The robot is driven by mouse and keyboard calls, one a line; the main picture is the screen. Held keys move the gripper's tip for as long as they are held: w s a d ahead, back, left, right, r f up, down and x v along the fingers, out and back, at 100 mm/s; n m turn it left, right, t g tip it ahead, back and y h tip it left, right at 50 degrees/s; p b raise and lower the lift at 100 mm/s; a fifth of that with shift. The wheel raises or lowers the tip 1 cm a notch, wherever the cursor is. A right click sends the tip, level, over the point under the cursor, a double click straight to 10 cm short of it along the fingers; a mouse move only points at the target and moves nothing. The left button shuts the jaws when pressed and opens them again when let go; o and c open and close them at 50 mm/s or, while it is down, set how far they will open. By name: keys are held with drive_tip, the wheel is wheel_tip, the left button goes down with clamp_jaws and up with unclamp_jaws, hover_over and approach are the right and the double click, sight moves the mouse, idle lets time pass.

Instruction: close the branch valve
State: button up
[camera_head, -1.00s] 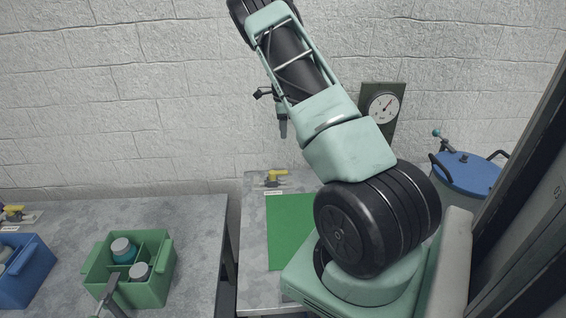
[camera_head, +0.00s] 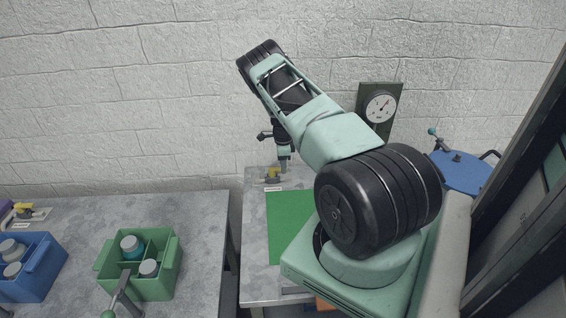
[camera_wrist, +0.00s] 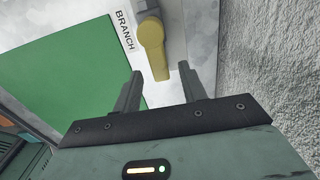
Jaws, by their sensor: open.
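The branch valve has a yellow handle (camera_wrist: 152,45), which lies in front of and partly between my fingertips in the wrist view. Its grey body (camera_wrist: 147,8) sits on a pale plate beside a label reading "BRANCH" (camera_wrist: 125,30). In the head view the yellow handle (camera_head: 272,173) shows at the back of the middle table, partly hidden by my gripper. My gripper (camera_wrist: 162,72) is open and empty, with one finger on each side of the handle's near end. I cannot tell whether either finger touches it. In the head view my gripper (camera_head: 283,166) is just above the valve.
A green mat (camera_head: 287,215) covers part of the middle table. The left table holds a green crate (camera_head: 150,288) and a blue crate (camera_head: 35,285) with bottles, and another yellow-handled valve (camera_head: 24,210). A gauge (camera_head: 380,106) hangs on the wall; a blue-lidded drum (camera_head: 462,175) stands right.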

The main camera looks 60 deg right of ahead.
drive_tip(key=shift+f, duration=0.45)
clamp_jaws()
